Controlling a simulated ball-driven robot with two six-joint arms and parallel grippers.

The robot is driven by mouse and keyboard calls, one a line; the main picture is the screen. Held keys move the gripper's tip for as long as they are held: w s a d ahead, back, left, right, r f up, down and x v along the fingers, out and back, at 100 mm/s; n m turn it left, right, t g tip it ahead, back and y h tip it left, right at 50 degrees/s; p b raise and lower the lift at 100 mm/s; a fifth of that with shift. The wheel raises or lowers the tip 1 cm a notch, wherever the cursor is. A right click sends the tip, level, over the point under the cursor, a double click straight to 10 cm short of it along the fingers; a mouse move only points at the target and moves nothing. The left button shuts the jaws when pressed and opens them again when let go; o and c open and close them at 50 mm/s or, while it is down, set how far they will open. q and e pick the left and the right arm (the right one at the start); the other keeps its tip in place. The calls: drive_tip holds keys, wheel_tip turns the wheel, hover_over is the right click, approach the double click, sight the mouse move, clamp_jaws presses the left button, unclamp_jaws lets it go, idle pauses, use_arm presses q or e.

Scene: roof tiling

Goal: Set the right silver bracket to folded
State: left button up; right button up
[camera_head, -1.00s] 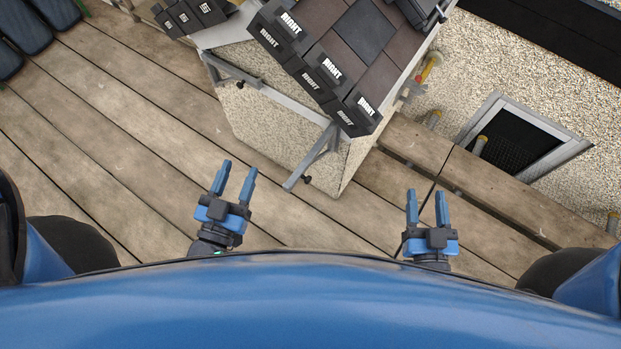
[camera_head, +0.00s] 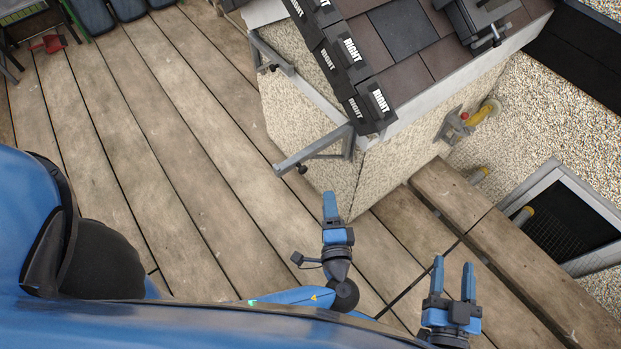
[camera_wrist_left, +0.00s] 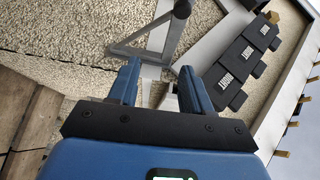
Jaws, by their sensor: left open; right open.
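The right silver bracket (camera_head: 312,153) juts out from the lower roof edge in the head view, a bar with a short brace and a dark knob. The left silver bracket (camera_head: 272,56) is further up the same edge. My left gripper (camera_head: 330,195) is below the right bracket, seen nearly edge-on, open and apart from it. In the left wrist view its two fingers (camera_wrist_left: 160,75) are spread, with silver metal showing behind the gap. A silver bracket (camera_wrist_left: 150,48) with a dark knob shows beyond them; I cannot tell which one. My right gripper (camera_head: 452,280) is open and empty over the planks.
Dark tiles marked RIGHT (camera_head: 350,52) line the roof edge above the bracket. A rough pale wall (camera_head: 290,110) stands below the roof. A raised wooden plank (camera_head: 450,195) and a framed grate (camera_head: 565,225) lie at the right. The wooden deck at left is mostly clear.

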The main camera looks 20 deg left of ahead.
sight(303, 173)
use_arm(q)
drive_tip(key=shift+w+a+r+n+g+y+b, duration=0.15)
drive_tip(key=shift+w+a+n+y, duration=0.3)
drive_tip(key=shift+w+a, duration=0.95)
drive_tip(key=shift+w+a+r+n+g+y+b, duration=0.1)
drive_tip(key=shift+w+a+r+n+y, duration=0.15)
drive_tip(key=shift+w+a+y, duration=0.75)
drive_tip(key=shift+w+a+r+n+g+y+b, duration=0.15)
drive_tip(key=shift+w+a+r+n, duration=0.15)
drive_tip(key=shift+w+a, duration=1.5)
drive_tip(key=shift+s+a, duration=0.2)
drive_tip(key=shift+f, duration=0.15)
clamp_jaws()
